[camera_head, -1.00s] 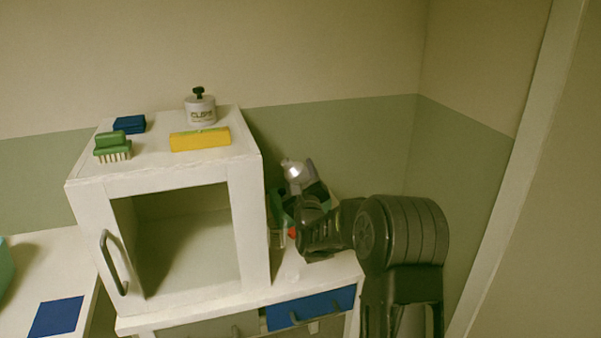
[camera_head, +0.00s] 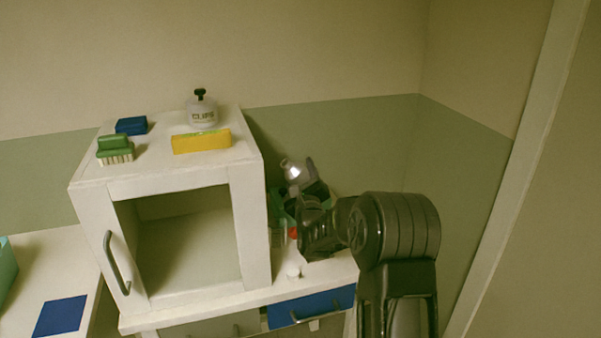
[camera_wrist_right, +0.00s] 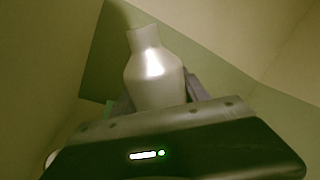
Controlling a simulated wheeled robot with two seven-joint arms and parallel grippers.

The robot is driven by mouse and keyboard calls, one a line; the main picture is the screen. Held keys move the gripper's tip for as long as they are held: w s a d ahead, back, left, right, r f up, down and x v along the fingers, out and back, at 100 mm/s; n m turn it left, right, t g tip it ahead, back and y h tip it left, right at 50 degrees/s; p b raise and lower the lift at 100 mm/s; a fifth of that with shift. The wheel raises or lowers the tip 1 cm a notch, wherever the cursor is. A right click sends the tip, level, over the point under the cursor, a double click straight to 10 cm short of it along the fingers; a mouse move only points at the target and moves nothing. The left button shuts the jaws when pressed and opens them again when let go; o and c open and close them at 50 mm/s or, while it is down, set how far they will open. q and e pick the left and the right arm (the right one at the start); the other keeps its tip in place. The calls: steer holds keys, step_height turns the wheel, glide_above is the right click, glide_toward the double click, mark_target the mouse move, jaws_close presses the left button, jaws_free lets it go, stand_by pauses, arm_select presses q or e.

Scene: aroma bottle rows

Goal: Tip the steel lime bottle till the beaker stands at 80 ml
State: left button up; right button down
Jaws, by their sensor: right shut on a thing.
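The steel bottle (camera_wrist_right: 152,72) stands between the fingers of my right gripper (camera_wrist_right: 160,98) in the right wrist view, and the gripper is shut on it. In the head view the bottle (camera_head: 292,170) shows as a shiny shape tilted to the left, above the counter beside the cabinet. My right gripper (camera_head: 312,195) is partly hidden there by its own wrist. A clear vessel (camera_head: 278,236), perhaps the beaker, stands below the bottle and is mostly hidden; its level cannot be read. My left gripper is in neither view.
An open white cabinet (camera_head: 251,225) stands just left of the bottle. A green container (camera_head: 285,203) is behind the gripper.

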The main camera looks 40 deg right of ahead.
steer(key=shift+r+n+p, duration=0.55)
steer(key=shift+n+p, duration=0.15)
steer(key=shift+p, duration=0.75)
stand_by(0.5)
steer(key=shift+d+f+n+t+y+p, duration=0.25)
steer(key=shift+f+n+t+y+p, duration=0.05)
steer(key=shift+n+p, duration=0.8)
stand_by(0.5)
steer(key=shift+s+d+f+n+t+b, duration=0.15)
steer(key=shift+f+n+t+b, duration=0.25)
steer(key=shift+n+b, duration=0.9)
stand_by(0.9)
steer(key=shift+d+r+n+y+b, duration=0.15)
steer(key=shift+n+y+b, duration=0.35)
steer(key=shift+b, duration=0.95)
steer(key=shift+b, duration=0.65)
